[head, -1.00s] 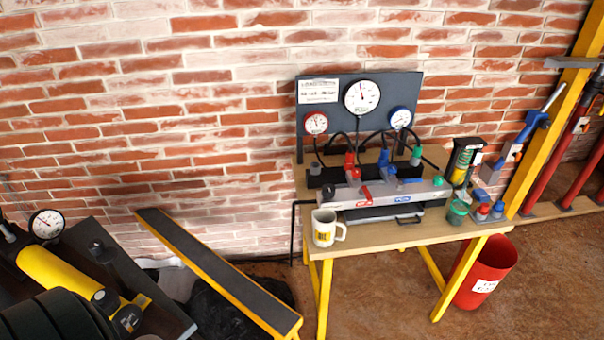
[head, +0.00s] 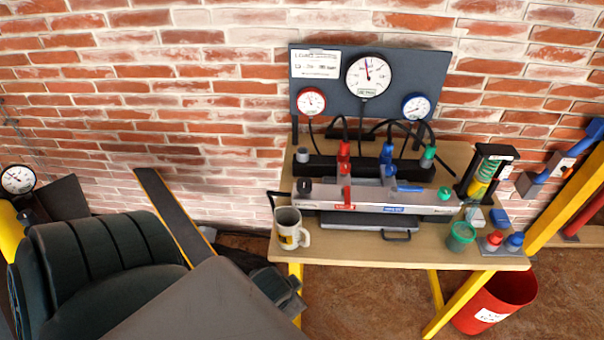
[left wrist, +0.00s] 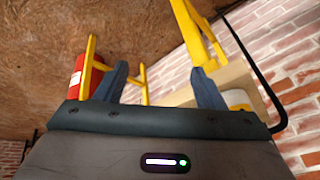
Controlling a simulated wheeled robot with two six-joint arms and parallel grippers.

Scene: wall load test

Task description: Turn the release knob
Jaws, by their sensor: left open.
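The test bench manifold (head: 385,200) is a grey bar on the table, with red, blue and green fittings. A dark knob (head: 304,187) sits at its left end and a green knob (head: 445,193) at its right end. I cannot tell which is the release knob. My left gripper (left wrist: 160,72) is open and empty, its two blue-grey fingers apart in the left wrist view. In the head view the left gripper (head: 281,286) is low beside the table's front left corner, apart from the manifold and partly hidden by my arm. My right gripper is not in view.
A mug (head: 289,228) stands at the table's front left. A green cup (head: 461,236) and red and blue caps stand front right. A gauge panel (head: 440,65) rises behind. A red bin (head: 487,308) is below the table (head: 348,250). Yellow posts stand right.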

